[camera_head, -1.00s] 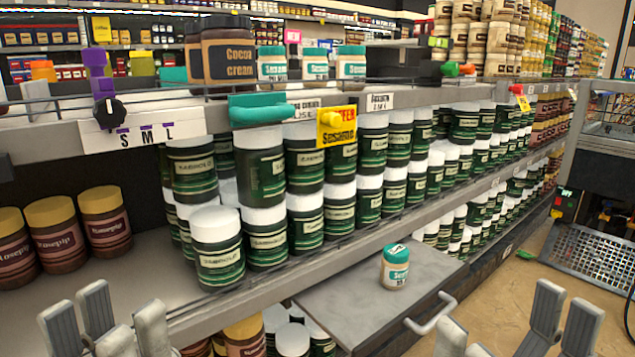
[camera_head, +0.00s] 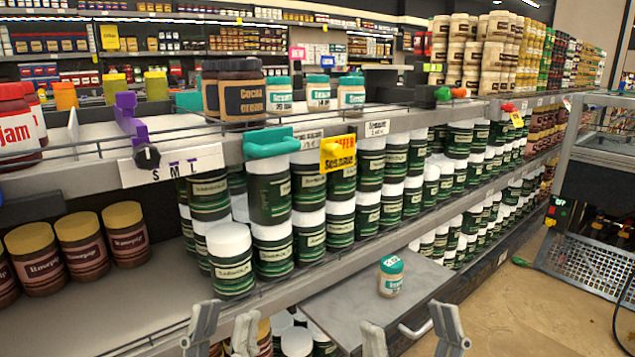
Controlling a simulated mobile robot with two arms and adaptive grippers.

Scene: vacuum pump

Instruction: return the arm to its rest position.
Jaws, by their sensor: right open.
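My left gripper (camera_head: 222,328) shows at the bottom of the head view, left of centre. Its grey fingers stand apart with nothing visible between them. My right gripper (camera_head: 411,332) shows at the bottom, right of centre. Its fingers are spread wide and empty. Both grippers appear in front of the shelving, with only their finger ends in view. The arms behind them are out of frame.
A small jar with a teal lid (camera_head: 391,276) stands on a grey drawer-like surface (camera_head: 350,315) just above my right gripper in the picture. Shelves of green jars (camera_head: 232,272) lie ahead. A mesh-sided cart (camera_head: 588,262) stands right, with open floor (camera_head: 530,320) before it.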

